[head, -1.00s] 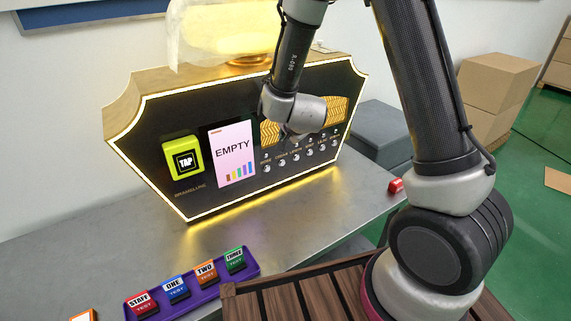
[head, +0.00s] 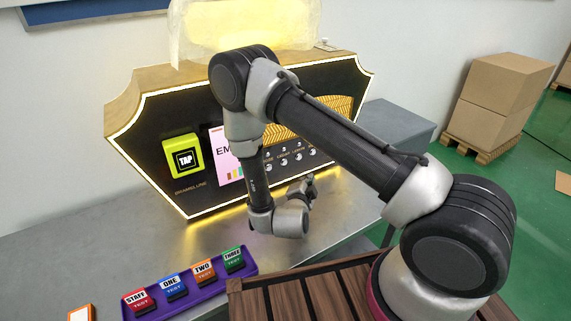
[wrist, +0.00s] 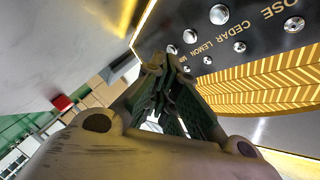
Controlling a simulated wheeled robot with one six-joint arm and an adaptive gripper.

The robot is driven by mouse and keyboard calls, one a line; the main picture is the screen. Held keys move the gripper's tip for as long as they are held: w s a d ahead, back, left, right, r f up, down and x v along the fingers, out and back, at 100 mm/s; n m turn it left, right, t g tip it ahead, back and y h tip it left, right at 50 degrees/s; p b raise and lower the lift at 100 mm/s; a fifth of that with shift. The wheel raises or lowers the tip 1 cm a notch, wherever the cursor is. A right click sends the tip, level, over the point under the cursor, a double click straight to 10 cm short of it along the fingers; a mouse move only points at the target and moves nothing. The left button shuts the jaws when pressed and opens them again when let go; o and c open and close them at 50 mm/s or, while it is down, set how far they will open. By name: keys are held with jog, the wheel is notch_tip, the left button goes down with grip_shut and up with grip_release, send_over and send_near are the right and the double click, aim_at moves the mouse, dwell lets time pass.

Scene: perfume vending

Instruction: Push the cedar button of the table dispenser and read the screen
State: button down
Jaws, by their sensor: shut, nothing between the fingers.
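The table dispenser (head: 165,118) is a black panel with a glowing edge, standing on the grey table. Its pink screen (head: 219,168) shows only "EM" in the head view, as my arm covers the rest. The cedar button (head: 284,162) is a small silver knob in the button row; it also shows in the wrist view (wrist: 219,14), beside the CEDAR label. My gripper (head: 305,188) is low in front of the panel, below the buttons, shut and empty. In the wrist view the fingers (wrist: 155,68) are together and apart from the buttons.
A yellow TAP pad (head: 184,158) is on the panel's left. A purple tray (head: 190,300) with several labelled test blocks lies at the front. A small red block shows in the wrist view (wrist: 62,103). Cardboard boxes (head: 495,100) stand at the far right.

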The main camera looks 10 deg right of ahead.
jog(key=shift+w, duration=0.15)
jog(key=w+a, duration=0.2)
jog(key=w, duration=0.6)
jog(key=shift+a, duration=0.4)
jog(key=shift+w, duration=0.2)
dwell(1.0)
jog(key=shift+w+a, duration=0.1)
jog(key=shift+w, duration=0.2)
jog(key=shift+w+a, duration=0.15)
jog(key=shift+w, duration=0.25)
dwell(0.7)
jog(key=shift+s, duration=0.15)
jog(key=shift+s+d, duration=0.25)
jog(key=shift+s, duration=0.4)
jog(key=shift+s+d, duration=0.25)
jog(key=shift+s, duration=0.55)
jog(key=shift+s+d, duration=0.3)
jog(key=shift+s, duration=0.5)
jog(key=shift+s+d, duration=0.25)
jog(key=shift+s, duration=0.55)
